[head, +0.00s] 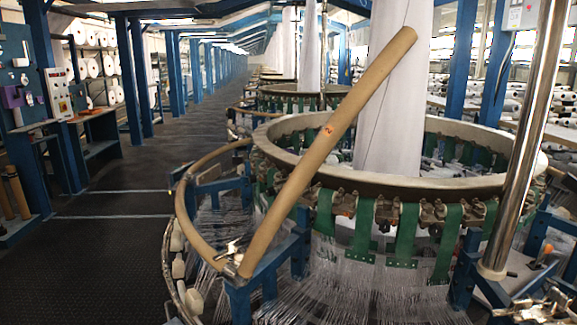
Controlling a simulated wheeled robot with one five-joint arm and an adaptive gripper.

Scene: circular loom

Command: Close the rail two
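Rail two (325,145) is a tan, tube-like rail with a small red mark that looks like a 2. It stands raised at a slant, its free end at the upper right in front of the white fabric. Its lower end meets a metal joint (233,262) on the blue frame at the front left of the loom (390,185). A second tan curved rail (183,205) lies level around the loom's left side and ends near the same joint.
A shiny metal pole (525,130) stands at the right, close to the camera. White threads (340,295) spread below the loom ring. The dark aisle floor (100,255) on the left is clear. A blue workbench (80,125) stands at the far left.

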